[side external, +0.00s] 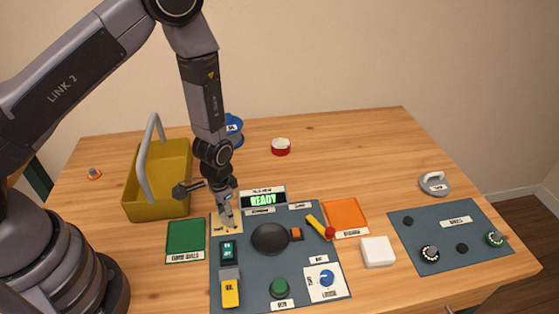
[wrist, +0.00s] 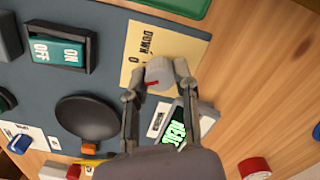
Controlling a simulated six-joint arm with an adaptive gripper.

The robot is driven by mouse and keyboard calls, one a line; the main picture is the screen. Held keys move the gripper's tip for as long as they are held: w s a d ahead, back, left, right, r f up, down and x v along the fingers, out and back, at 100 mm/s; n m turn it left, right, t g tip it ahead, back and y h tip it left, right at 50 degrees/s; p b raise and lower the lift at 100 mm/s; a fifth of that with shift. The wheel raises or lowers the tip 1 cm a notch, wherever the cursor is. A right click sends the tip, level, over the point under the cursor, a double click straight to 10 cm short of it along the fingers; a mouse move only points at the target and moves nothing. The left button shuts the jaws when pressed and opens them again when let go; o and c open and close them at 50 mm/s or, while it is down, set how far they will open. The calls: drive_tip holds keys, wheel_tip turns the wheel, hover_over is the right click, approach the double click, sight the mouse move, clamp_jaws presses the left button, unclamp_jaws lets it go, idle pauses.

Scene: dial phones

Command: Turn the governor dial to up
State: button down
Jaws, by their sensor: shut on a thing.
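A pale grey knob (wrist: 159,70) with a red mark sits on a cream plate (wrist: 135,42) printed with "DOWN"; the rest of the lettering is partly hidden. I take it to be the governor dial. The red mark shows at the lower left of the knob in the wrist view. My gripper (wrist: 160,75) has its two fingers closed on either side of the knob. In the side view my gripper (side external: 228,222) is down at the cream plate (side external: 218,231), at the panel's back left corner, and hides most of the knob.
A display reading READY (side external: 263,199) stands close to the right of my gripper. A black dome (side external: 270,238), an ON/OFF rocker (side external: 228,252) and a blue knob (side external: 326,277) share the panel (side external: 255,285). A yellow basket (side external: 158,180) stands at the left.

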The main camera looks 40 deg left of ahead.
drive_tip(key=shift+n, duration=1.2)
drive_tip(key=c, duration=0.8)
unclamp_jaws()
drive_tip(key=shift+c, duration=0.2)
drive_tip(key=shift+r, duration=0.1)
wheel_tip(320, 180, up, 12)
